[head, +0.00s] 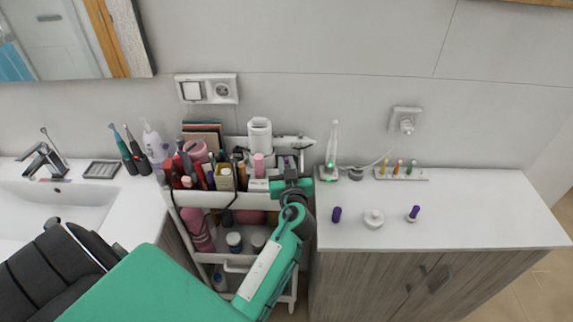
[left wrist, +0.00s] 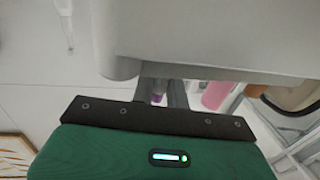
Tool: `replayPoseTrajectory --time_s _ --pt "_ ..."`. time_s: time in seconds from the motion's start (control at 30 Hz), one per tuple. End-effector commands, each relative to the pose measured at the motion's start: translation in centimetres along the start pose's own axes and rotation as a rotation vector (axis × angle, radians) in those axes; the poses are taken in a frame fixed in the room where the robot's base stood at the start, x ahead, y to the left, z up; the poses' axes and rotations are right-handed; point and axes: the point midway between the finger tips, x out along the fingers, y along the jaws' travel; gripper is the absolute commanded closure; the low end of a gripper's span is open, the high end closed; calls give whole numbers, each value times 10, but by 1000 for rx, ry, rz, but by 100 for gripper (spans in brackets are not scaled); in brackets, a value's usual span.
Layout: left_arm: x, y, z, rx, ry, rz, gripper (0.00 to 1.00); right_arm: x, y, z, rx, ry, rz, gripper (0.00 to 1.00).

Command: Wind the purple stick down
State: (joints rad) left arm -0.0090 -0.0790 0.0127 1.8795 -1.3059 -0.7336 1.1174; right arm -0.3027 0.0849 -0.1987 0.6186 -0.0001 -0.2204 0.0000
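My left gripper (head: 291,163) reaches over the right end of the cart's top tray, its fingers partly hidden by its own wrist. In the left wrist view, the dark fingers (left wrist: 164,92) are close together, and a small purple piece (left wrist: 158,98) shows between them. I cannot tell whether it is gripped or behind them. On the right counter stand a short purple piece (head: 337,214) and a purple-topped piece with a pale lower end (head: 413,213), which leans slightly. Which of these is the purple stick is unclear. My right gripper is not in view.
The white cart (head: 255,198) is crowded with bottles and tubes. A white round jar (head: 373,219) stands between the counter's purple pieces. Behind are a lit electric toothbrush (head: 331,152) and a rack of small coloured heads (head: 401,173). The counter's right side is clear.

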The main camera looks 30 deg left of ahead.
Motion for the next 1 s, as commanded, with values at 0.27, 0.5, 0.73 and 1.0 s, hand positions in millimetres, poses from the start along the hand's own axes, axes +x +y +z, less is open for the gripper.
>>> replayPoseTrajectory --time_s 0.27,0.5,0.73,1.0 --pt "0 0 0 1 0 33 100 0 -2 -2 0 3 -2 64" --pt "0 -1 0 1 1 73 100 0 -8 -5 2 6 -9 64" --pt "0 -2 -1 3 1 188 100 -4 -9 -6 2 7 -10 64" --pt "1 -2 -4 5 1 403 100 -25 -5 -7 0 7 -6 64"
